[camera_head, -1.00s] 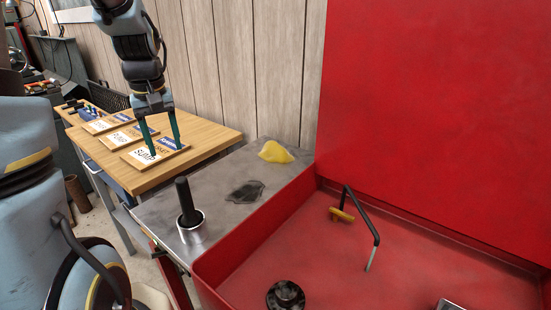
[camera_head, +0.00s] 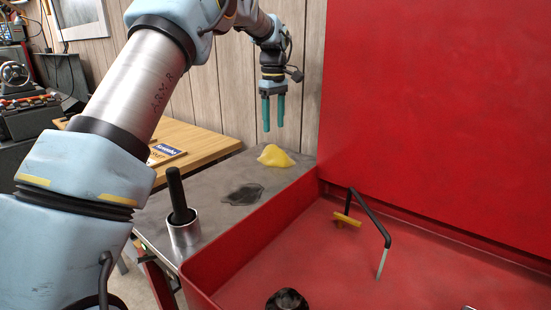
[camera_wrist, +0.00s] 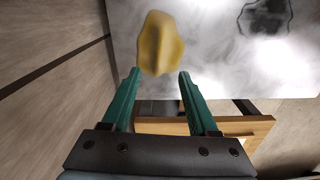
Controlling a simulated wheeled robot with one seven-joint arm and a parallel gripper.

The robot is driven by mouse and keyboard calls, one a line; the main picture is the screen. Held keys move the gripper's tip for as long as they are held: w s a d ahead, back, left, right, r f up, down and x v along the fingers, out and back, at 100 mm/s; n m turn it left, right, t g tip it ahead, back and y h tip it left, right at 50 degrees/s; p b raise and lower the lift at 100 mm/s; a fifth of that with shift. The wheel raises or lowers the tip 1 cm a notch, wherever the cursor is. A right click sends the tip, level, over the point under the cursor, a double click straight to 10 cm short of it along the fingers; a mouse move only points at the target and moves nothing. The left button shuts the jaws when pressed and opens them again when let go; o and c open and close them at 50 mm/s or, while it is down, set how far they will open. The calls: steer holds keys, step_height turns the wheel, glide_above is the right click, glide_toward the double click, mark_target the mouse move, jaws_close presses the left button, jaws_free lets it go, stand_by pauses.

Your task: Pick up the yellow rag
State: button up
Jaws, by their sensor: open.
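The yellow rag (camera_head: 276,156) lies crumpled in a low heap on the grey metal table, near the wall and beside the red box. My gripper (camera_head: 273,128) hangs above the rag with its green fingers pointing down, apart and empty. In the wrist view the rag (camera_wrist: 160,43) shows just beyond the fingertips, roughly in line with the gap between them (camera_wrist: 159,73). The fingers do not touch it.
The metal table (camera_head: 215,205) also holds a dark flat patch (camera_head: 243,194) and a metal cup (camera_head: 184,229) with a black handle in it. The red box (camera_head: 240,253) stands close on the right. A wooden table (camera_head: 190,138) is at left, and the plank wall (camera_head: 232,85) behind.

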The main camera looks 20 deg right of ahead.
mark_target(275, 146)
steer(key=shift+s+d+f+p, duration=0.1)
steer(key=shift+f+p, duration=0.4)
steer(key=shift+f, duration=1.5)
steer(key=shift+s+d+f+p, duration=0.1)
steer(key=shift+f+p, duration=0.35)
steer(key=shift+f, duration=1.55)
jaws_close()
